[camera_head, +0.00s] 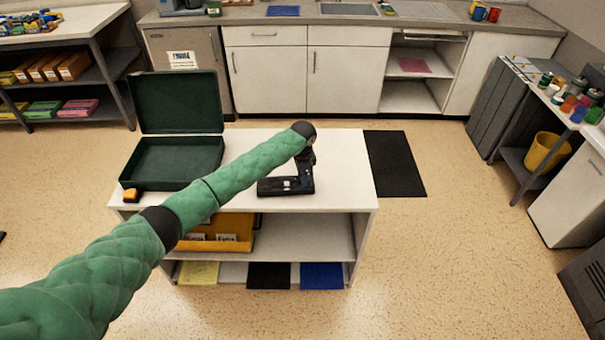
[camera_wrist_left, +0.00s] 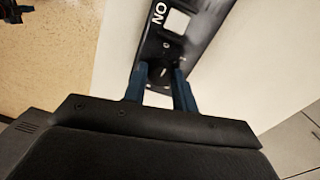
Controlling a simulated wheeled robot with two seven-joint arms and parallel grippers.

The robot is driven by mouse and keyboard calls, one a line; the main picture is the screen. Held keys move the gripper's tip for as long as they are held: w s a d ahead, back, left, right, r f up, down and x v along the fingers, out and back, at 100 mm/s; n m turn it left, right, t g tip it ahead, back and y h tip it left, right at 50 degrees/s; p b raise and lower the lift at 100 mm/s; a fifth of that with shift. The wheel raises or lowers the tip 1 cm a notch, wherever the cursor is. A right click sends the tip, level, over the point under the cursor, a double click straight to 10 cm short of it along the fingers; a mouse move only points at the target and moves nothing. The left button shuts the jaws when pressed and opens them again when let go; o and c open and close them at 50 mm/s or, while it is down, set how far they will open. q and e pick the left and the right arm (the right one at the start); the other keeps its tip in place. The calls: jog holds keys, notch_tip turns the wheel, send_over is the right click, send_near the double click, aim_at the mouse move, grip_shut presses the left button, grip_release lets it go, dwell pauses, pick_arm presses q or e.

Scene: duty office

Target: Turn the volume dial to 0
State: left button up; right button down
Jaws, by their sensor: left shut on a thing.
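A black device (camera_head: 287,187) lies flat on the white table, right of its middle. It also shows in the wrist view (camera_wrist_left: 190,22), with white lettering and a pale square on its face. My left gripper (camera_head: 306,178) reaches down onto the right part of the device. Its two blue fingers (camera_wrist_left: 161,88) are shut on the small dark dial (camera_wrist_left: 160,71) at the near end of the device. The white marks around the dial are too small to read, so its setting cannot be told. My right gripper is in neither view.
An open dark green case (camera_head: 178,160) stands on the left of the white table (camera_head: 345,170), with a small orange-and-black object (camera_head: 131,195) by its front corner. A yellow tray (camera_head: 240,233) sits on the shelf below. The table's right end is clear.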

pick_arm(q)
jog(key=shift+r+n, duration=0.1)
jog(key=shift+n, duration=0.3)
jog(key=shift+n+p, duration=0.65)
jog(key=shift+n, duration=0.45)
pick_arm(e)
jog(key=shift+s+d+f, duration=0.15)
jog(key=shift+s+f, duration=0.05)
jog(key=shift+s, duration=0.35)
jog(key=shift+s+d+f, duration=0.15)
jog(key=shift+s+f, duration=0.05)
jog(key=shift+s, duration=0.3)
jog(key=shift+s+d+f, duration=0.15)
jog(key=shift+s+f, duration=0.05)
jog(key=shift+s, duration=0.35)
pick_arm(q)
jog(key=o, duration=0.7)
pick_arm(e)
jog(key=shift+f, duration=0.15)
